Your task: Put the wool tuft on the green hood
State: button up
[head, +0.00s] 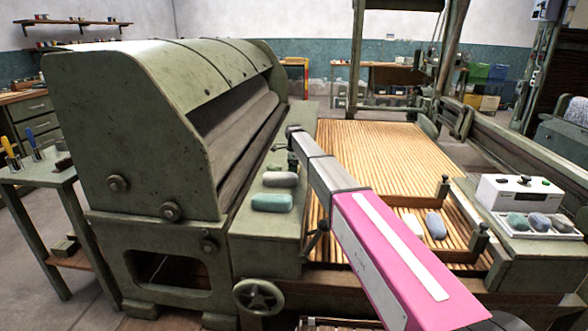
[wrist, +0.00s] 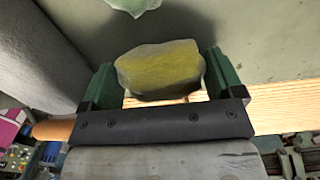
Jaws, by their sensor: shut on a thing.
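My gripper (wrist: 159,62) is shut on a yellow wool tuft (wrist: 160,72), held between its two green fingers in the wrist view. In the head view my gripper (head: 293,131) is at the far end of my pink and grey arm, beside the right end of the machine. The tuft cannot be made out there. The green hood (head: 130,110) is the large curved cover of the machine at left in the head view. The gripper is apart from it, to its right.
A teal tuft (head: 272,202) and a grey one (head: 280,179) lie on the green ledge in front of the rollers. A slatted wooden apron (head: 385,150) spreads to the right, with a white and a blue-grey tuft on it. A control box (head: 525,192) stands at far right.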

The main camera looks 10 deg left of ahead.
jog(key=o, duration=0.7)
jog(key=shift+f, duration=0.1)
jog(key=shift+c, duration=0.2)
notch_tip(320, 180, up, 12)
dwell(0.3)
